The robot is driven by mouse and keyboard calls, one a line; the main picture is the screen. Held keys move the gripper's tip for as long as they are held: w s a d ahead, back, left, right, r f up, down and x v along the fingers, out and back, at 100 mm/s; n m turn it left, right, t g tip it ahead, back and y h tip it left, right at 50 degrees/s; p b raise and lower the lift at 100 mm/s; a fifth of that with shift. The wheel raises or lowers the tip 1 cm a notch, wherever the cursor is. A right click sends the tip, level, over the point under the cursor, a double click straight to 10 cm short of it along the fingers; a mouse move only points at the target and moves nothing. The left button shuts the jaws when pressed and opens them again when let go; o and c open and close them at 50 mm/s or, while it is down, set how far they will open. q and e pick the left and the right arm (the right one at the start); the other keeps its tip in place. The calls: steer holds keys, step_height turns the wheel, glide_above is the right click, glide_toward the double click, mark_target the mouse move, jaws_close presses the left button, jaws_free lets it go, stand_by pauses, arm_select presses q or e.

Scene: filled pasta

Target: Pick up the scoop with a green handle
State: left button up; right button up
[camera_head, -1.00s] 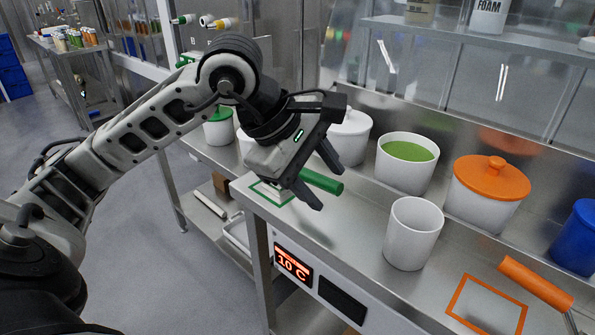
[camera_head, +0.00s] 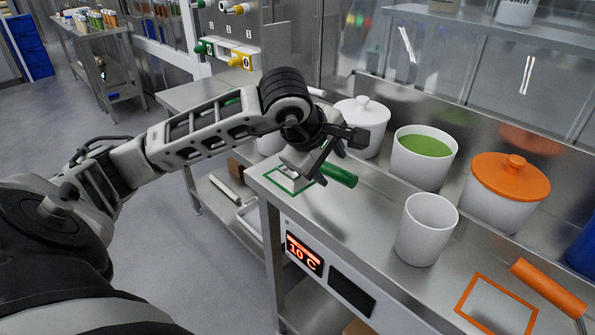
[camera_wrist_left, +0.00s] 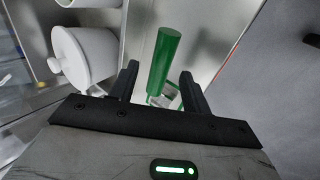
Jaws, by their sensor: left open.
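The scoop's green handle (camera_head: 339,175) shows at the counter's left part, beside the green square outline (camera_head: 284,182). My left gripper (camera_head: 316,176) is open, close to the handle in the head view. In the left wrist view the green handle (camera_wrist_left: 164,62) lies between and beyond the two open fingers (camera_wrist_left: 158,82), with no visible contact. The scoop's metal part is mostly hidden by my gripper. My right gripper is not in view.
A white pot with green contents (camera_head: 424,158), a lidded white pot (camera_head: 362,130) and an orange-lidded pot (camera_head: 507,195) stand behind. An empty white container (camera_head: 426,232) stands to the right. An orange handle (camera_head: 548,288) lies near an orange outline (camera_head: 497,306).

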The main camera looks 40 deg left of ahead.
mark_target(331, 169)
arm_select(q)
steer(key=x, duration=0.3)
steer(key=shift+w+a+f+p, duration=0.15)
steer(key=shift+f+p, duration=0.15)
steer(key=shift+p, duration=0.1)
steer(key=shift+w+f, duration=0.15)
steer(key=shift+f, duration=0.1)
steer(key=shift+c, duration=0.9)
steer(key=c, duration=0.9)
steer(key=shift+o, duration=0.2)
steer(key=shift+r, duration=0.15)
